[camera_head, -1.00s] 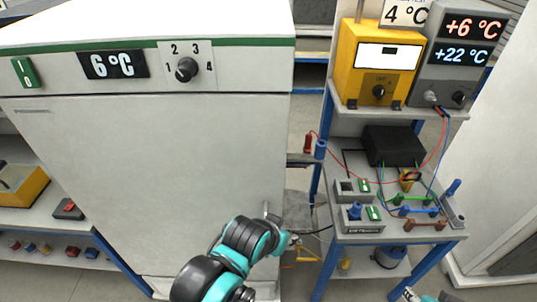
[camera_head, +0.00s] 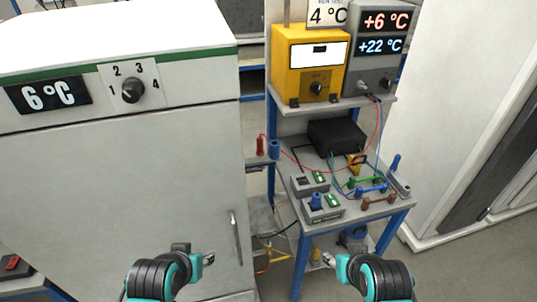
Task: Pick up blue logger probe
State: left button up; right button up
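A grey logger (camera_head: 378,75) with +6 °C and +22 °C readouts stands on the upper shelf, with a red and a blue cable hanging from it. A slim blue handle (camera_head: 395,163) leans upright in a grey holder (camera_head: 400,185) at the right of the bench; it looks like the blue probe, though I cannot trace its cable fully. A blue cylinder (camera_head: 274,150) stands beside a red one (camera_head: 260,146) at the bench's left. My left gripper (camera_head: 208,259) is before the cabinet and my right gripper (camera_head: 329,259) is below the bench front. Both are apart from these objects; their finger openings are unclear.
The white cabinet (camera_head: 120,190) with a handle fills the left. The bench (camera_head: 350,212) carries a black box (camera_head: 337,137), coloured bars and small switch boxes. A blue knob (camera_head: 316,201) stands on one box. A yellow device (camera_head: 308,65) is on the shelf.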

aim_at(397, 159)
jog(key=l, duration=0.4)
jog(key=i+l+u, duration=0.1)
jog(key=l, duration=0.35)
jog(key=i+l, duration=0.1)
jog(key=l, duration=0.35)
jog(key=i+l+u, duration=0.15)
jog(key=l, duration=0.8)
jog(key=i+u, duration=0.05)
